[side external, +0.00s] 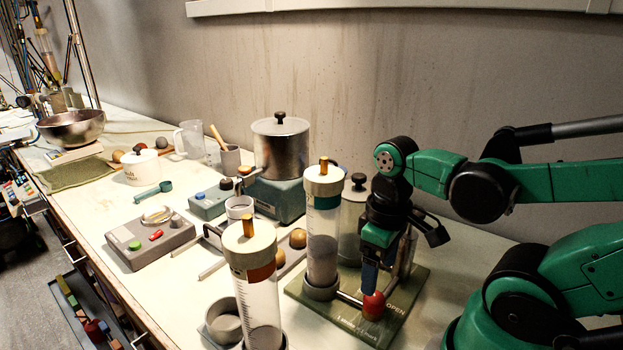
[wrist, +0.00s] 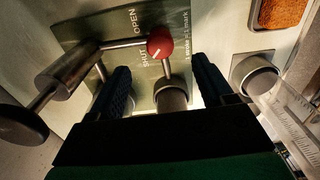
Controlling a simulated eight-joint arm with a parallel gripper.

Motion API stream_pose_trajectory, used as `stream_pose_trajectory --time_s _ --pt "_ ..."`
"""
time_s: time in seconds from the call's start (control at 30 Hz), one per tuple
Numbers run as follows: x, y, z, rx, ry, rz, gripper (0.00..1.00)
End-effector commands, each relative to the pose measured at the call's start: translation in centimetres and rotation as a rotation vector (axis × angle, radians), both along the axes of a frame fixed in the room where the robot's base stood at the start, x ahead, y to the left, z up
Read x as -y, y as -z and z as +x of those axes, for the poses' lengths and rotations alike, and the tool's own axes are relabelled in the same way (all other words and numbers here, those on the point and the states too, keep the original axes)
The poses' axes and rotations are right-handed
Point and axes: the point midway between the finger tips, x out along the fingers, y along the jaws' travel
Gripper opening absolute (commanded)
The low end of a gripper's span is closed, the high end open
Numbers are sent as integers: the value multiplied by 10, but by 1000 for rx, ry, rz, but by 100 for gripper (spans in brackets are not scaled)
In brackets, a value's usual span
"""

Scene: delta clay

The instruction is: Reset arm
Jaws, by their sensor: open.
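My gripper (side external: 369,278) is at the end of the green arm and points down over the green plate (side external: 408,311) at the right of the bench. In the wrist view its two dark fingers (wrist: 163,88) stand apart with a gap between them. A red ball knob (side external: 373,305) on a metal lever is just below the fingertips in the side view. In the wrist view the red knob (wrist: 160,43) lies ahead of the gap, near the words OPEN and SHUT on the plate. I cannot tell whether the fingers touch the knob.
A clear cylinder (side external: 321,240) with a cream cap stands on the plate, close left of my gripper. Another capped cylinder (side external: 252,287) stands nearer the front. A metal pot (side external: 281,150), a grey control box (side external: 150,240) and a steel bowl (side external: 72,128) stand farther along the bench.

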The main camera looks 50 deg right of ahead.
Motion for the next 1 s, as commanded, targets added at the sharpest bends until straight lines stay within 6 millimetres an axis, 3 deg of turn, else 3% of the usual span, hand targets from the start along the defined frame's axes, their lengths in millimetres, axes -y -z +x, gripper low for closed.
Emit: stream_pose_trajectory --time_s 0.47,1.0 --pt "0 4 1 0 0 0 74" --pt "0 43 2 -1 1 0 74"
